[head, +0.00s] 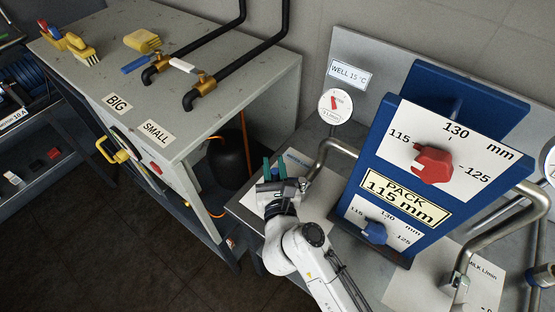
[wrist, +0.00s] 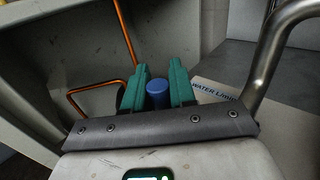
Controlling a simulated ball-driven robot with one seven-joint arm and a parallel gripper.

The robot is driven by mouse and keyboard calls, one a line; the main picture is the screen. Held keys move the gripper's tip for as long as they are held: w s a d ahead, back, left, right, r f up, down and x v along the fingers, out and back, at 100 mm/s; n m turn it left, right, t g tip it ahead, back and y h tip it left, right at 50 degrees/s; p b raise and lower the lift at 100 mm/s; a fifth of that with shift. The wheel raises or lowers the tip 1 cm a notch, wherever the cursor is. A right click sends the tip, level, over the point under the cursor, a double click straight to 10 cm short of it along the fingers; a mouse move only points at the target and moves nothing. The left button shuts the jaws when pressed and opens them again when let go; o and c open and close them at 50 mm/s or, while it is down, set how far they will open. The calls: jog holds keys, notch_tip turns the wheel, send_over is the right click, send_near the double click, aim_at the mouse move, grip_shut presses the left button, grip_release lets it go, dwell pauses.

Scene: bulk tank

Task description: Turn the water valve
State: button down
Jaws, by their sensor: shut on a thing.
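My gripper (head: 274,168) reaches over the near left corner of the grey bench, beside a bent metal pipe (head: 324,152). In the wrist view its two green fingers (wrist: 160,80) stand upright and are shut on a blue round-topped knob (wrist: 158,95), which appears to be the water valve's handle. The knob's lower part is hidden by my gripper. A sheet marked "WATER L/min" (wrist: 214,90) lies just right of the fingers. In the head view the knob is not clearly visible between the fingers.
A blue stand (head: 372,168) with a red knob (head: 433,164) and a lower blue knob (head: 375,232) rises to the right. A round gauge (head: 335,106) stands behind the pipe. A grey table (head: 225,75) with two brass taps is at left, a black container (head: 228,155) below.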

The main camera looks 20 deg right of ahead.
jog(key=shift+s+a+n+y+p, duration=0.15)
jog(key=shift+n+y+p, duration=0.25)
jog(key=shift+y+p, duration=0.15)
jog(key=c, duration=1)
grip_release()
jog(key=v, duration=0.3)
jog(key=b+v, duration=0.1)
jog(key=v, duration=0.2)
jog(key=b+v, duration=0.1)
jog(key=v, duration=0.2)
jog(key=shift+s+f, duration=0.25)
jog(key=shift+s, duration=0.1)
jog(key=shift+s+a+r+b, duration=0.1)
jog(key=shift+s+a+b, duration=0.15)
jog(key=shift+s, duration=0.3)
